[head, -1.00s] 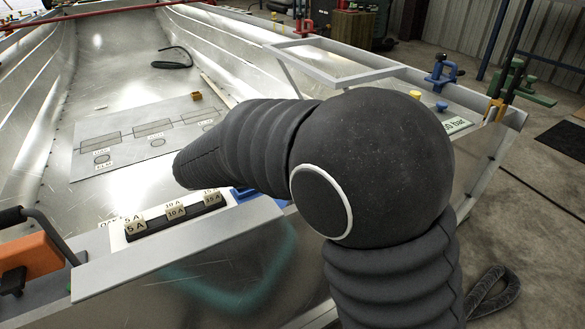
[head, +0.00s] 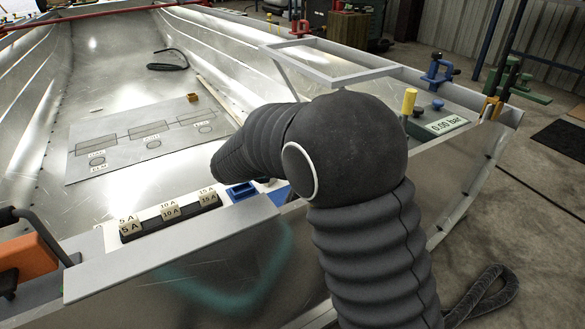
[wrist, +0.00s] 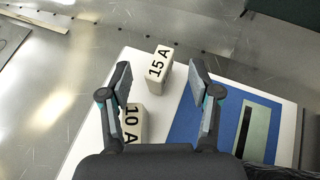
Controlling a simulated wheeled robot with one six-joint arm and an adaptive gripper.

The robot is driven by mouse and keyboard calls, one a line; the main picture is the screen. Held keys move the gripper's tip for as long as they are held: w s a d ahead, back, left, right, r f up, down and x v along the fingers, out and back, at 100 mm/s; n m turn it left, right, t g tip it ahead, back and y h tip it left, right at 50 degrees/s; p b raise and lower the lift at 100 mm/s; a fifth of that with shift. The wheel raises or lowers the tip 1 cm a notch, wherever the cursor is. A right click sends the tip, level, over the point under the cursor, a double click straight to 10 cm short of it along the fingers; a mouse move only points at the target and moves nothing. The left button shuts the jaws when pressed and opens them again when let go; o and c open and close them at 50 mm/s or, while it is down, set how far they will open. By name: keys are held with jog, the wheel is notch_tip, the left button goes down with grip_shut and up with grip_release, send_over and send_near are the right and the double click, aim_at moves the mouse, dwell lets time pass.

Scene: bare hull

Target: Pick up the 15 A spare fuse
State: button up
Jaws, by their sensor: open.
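The 15 A fuse (head: 208,199) is a cream block with black lettering at the right end of the fuse row in the head view. In the wrist view the 15 A fuse (wrist: 158,70) shows between the two fingertips of my gripper (wrist: 160,68). My gripper is open, with a gap to the fuse on both sides; I cannot tell its height above it. The 10 A fuse (wrist: 134,122) is close beside my left finger, its lower part hidden by my gripper. In the head view my arm hides my gripper.
The 10 A fuse (head: 170,211) and 5 A fuse (head: 130,229) stand left of the 15 A fuse. A blue tray (wrist: 225,125) with a grey-green panel lies to the right in the wrist view. A marked plate (head: 125,165) lies on the hull floor behind.

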jog(key=x, duration=0.3)
grip_shut()
jog(key=shift+r, duration=0.1)
